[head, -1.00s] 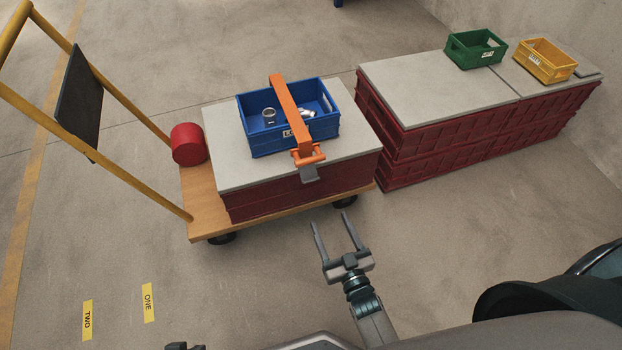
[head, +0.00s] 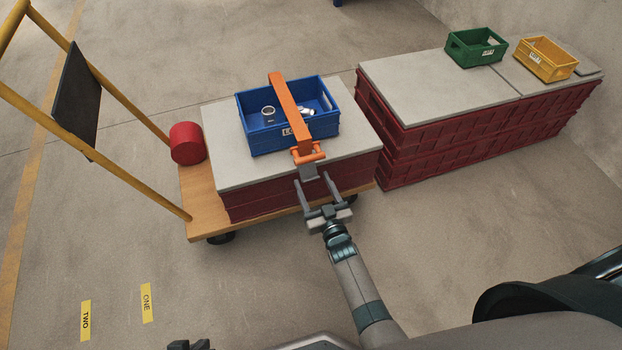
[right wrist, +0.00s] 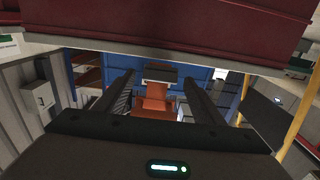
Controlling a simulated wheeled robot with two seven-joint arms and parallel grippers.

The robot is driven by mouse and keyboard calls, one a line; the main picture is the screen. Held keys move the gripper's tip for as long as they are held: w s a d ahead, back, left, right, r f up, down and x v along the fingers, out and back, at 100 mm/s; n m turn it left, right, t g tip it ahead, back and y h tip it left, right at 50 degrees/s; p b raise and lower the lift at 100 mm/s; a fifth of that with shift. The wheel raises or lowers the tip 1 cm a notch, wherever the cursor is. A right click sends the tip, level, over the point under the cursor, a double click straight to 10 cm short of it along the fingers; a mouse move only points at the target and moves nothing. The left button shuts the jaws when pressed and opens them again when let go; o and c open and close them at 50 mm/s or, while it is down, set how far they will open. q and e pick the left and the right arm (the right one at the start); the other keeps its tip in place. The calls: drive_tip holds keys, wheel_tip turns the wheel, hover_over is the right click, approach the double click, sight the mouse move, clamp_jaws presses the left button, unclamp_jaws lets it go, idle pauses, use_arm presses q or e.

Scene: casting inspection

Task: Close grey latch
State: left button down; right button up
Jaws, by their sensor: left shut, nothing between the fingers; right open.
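The grey latch (head: 309,172) is a small plate at the front end of the orange strap bar (head: 290,110), below its orange clasp (head: 308,156). It juts out over the front edge of the crate stack and tilts downward. My right gripper (head: 312,178) is open, its fingers pointing at the latch from the front and just below. In the right wrist view the latch (right wrist: 160,74) and the orange clasp (right wrist: 155,103) show between the two fingers; contact is not clear. My left gripper (head: 188,345) is shut and empty at the bottom edge, mostly cut off.
The bar spans a blue crate (head: 257,141) holding metal castings, on a grey-topped red stack on a wooden trolley (head: 200,222). A red cylinder (head: 187,144) stands left. Green (head: 475,48) and yellow (head: 546,60) crates sit on the right stack. Floor in front is open.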

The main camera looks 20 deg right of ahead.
sight(309, 172)
drive_tip(key=shift+w, duration=1)
use_arm(q)
drive_tip(key=shift+w+d+r, duration=0.1)
drive_tip(key=shift+d, duration=0.3)
use_arm(e)
drive_tip(key=shift+w, duration=0.35)
use_arm(q)
drive_tip(key=shift+w, duration=0.1)
use_arm(e)
drive_tip(key=c, duration=1)
use_arm(q)
drive_tip(key=shift+a, duration=0.15)
use_arm(e)
drive_tip(key=shift+c, duration=0.2)
use_arm(q)
drive_tip(key=shift+w+b, duration=0.15)
drive_tip(key=shift+b, duration=0.15)
